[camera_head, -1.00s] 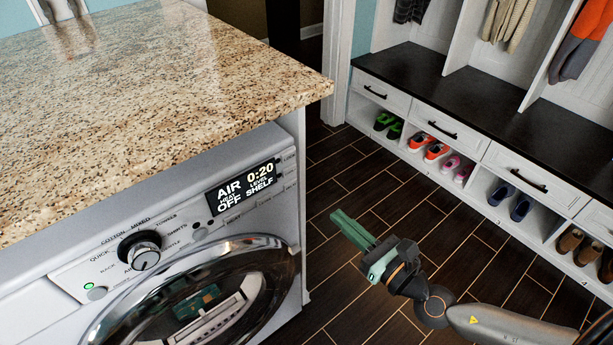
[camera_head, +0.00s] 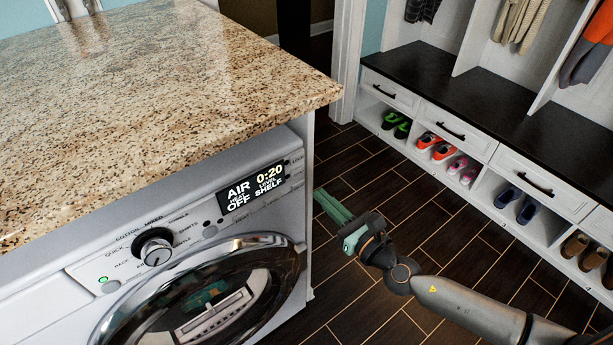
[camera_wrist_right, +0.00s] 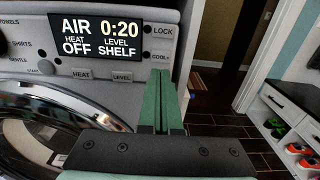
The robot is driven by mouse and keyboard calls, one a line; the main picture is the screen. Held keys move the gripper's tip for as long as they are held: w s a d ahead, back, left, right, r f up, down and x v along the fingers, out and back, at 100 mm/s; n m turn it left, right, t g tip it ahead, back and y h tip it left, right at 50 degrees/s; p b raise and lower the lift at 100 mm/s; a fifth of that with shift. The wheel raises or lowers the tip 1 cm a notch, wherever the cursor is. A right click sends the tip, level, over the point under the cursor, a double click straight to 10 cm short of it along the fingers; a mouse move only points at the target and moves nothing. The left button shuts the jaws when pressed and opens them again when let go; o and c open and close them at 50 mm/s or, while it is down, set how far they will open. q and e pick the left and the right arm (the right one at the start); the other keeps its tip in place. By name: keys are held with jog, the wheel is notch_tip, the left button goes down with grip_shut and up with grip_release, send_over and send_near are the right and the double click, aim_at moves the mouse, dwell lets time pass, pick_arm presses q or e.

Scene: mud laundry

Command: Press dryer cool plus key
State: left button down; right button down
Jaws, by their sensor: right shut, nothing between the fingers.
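The white dryer (camera_head: 60,270) stands at the left under a counter. Its lit display (camera_head: 253,188) reads AIR, HEAT OFF, 0:20, LEVEL SHELF. In the right wrist view the cool plus key (camera_wrist_right: 160,57), labelled COOL+, is right of the display (camera_wrist_right: 97,36), below LOCK. My right gripper (camera_head: 319,194) is shut and empty, its green fingers pointing toward the dryer's right end. In the right wrist view its fingertips (camera_wrist_right: 159,84) appear just below the COOL+ key; the remaining gap cannot be told. My left gripper is not in view.
A granite counter (camera_head: 170,90) overhangs the dryer's panel. The HEAT (camera_wrist_right: 81,74) and LEVEL (camera_wrist_right: 122,77) keys sit below the display. A round dial (camera_head: 155,248) is further left. A bench with shoe cubbies (camera_head: 480,180) is at the right, with open wood floor between.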

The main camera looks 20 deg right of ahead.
aim_at(299, 171)
jog(key=x, duration=0.6)
jog(key=shift+w+p, duration=0.3)
jog(key=shift+w+a, duration=0.25)
jog(key=shift+w, duration=0.25)
jog(key=shift+r, duration=0.3)
jog(key=shift+w, duration=0.1)
jog(key=shift+d, duration=0.1)
